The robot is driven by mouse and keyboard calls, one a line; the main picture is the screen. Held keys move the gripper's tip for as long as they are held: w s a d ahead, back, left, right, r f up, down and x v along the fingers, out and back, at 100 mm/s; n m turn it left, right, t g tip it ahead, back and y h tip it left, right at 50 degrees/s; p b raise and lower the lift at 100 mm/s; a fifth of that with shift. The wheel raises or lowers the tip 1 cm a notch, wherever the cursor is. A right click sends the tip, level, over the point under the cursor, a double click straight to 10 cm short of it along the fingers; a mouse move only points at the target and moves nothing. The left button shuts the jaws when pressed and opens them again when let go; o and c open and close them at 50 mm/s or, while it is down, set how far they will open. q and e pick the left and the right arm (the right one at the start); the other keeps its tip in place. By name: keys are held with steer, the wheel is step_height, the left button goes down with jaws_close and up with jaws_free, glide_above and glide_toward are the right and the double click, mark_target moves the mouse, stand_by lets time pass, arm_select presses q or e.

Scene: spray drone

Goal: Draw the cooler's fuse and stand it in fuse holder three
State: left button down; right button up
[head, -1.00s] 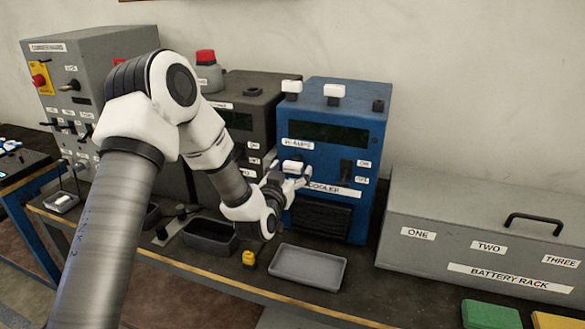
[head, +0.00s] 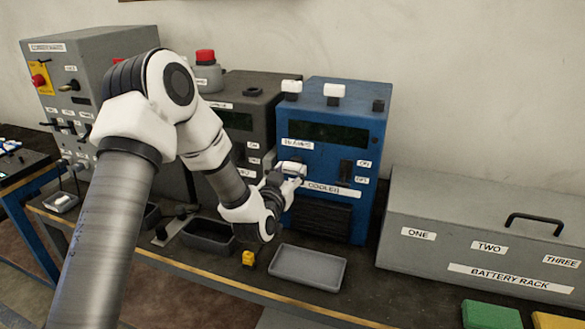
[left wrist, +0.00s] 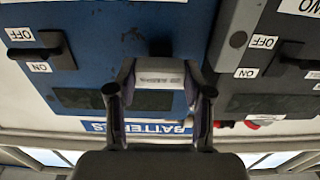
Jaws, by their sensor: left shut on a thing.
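The blue cooler (head: 325,223) stands on the bench with its dark display, a label above the fuse and a switch at the right of its front. The fuse (head: 291,169), a small white block, sits at the cooler's front just above the COOLER label. My left gripper (head: 285,178) is shut on it; in the left wrist view the pale fuse (left wrist: 158,78) lies between both fingers (left wrist: 158,90). Whether it is fully seated is hidden. I cannot make out fuse holder three. My right gripper is out of view.
A grey battery rack (head: 400,262) with a black handle stands right of the cooler. A dark grey unit (head: 262,100) stands close on its left. In front lie a grey tray (head: 308,268), a dark tray (head: 208,237) and a small yellow object (head: 248,258).

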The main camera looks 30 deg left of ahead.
mark_target(291, 171)
arm_select(q)
steer(key=shift+v, duration=2.75)
